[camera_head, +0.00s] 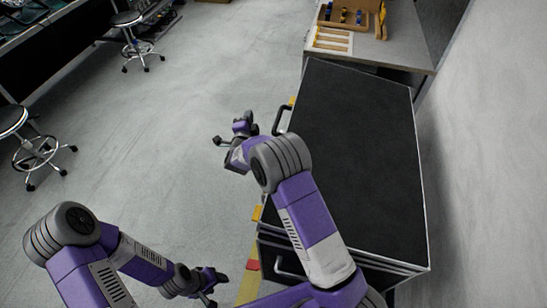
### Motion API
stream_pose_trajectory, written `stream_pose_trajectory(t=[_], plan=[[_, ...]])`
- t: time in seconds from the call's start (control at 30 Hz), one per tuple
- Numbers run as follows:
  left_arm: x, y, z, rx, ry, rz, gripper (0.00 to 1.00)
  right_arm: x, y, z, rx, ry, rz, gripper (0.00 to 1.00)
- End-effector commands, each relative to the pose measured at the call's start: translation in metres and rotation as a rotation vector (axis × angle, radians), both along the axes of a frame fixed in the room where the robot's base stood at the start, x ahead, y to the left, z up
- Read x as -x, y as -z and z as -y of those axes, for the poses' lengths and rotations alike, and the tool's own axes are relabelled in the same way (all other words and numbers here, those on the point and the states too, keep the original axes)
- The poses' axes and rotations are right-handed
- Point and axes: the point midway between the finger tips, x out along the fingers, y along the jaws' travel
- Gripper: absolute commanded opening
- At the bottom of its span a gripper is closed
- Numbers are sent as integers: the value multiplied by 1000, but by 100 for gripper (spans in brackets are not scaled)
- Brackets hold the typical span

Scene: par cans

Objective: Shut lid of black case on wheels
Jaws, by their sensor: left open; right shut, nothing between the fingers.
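The black case (365,150), with silver edges, stands at the right. Its large flat black top faces up and looks level with the rim. A seam runs along its near edge, and I cannot tell whether the lid is fully shut. A dark handle (281,121) sticks out from its left side. My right arm covers part of the top's left side and near corner. My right gripper (235,130) is shut and empty, left of the case and apart from it. My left gripper (212,289) is open and empty, low over the floor left of the case's near end. The wheels are hidden.
A grey table (395,45) with a wooden tray (346,16) stands just beyond the case. A wall (500,150) rises on the right. Stools (38,150) and a dark bench stand at the left. The floor between is clear, with yellow tape near the case.

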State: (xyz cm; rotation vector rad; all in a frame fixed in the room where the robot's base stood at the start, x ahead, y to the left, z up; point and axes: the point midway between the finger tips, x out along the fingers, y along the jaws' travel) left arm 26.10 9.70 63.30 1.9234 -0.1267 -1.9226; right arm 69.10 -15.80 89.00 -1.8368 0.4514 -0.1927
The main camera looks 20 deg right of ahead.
Motion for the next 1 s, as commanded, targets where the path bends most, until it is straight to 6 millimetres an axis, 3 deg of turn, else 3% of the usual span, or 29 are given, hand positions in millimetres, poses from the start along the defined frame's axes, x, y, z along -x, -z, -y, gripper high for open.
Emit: stream_pose_trajectory(t=[0.03, 0.17, 0.37, 0.57, 0.8, 1.0], plan=[[0, -17, 0, 0, 0, 0, 54, -2, -20, -3, -67, -47, -29, 0], [0, -40, 0, 0, 0, 0, 54, 3, -38, -12, -246, -148, -139, 0], [0, -75, 0, 0, 0, 0, 54, 34, -62, -19, -507, -209, -368, 0], [0, -110, 0, 0, 0, 0, 54, 93, -86, -12, -736, -146, -639, 0], [0, -149, 0, 0, 0, 0, 54, 185, -121, 11, -938, 75, -956, 0], [0, -164, 0, 0, 0, 0, 54, 237, -140, 26, -1007, 243, -1107, 0]])
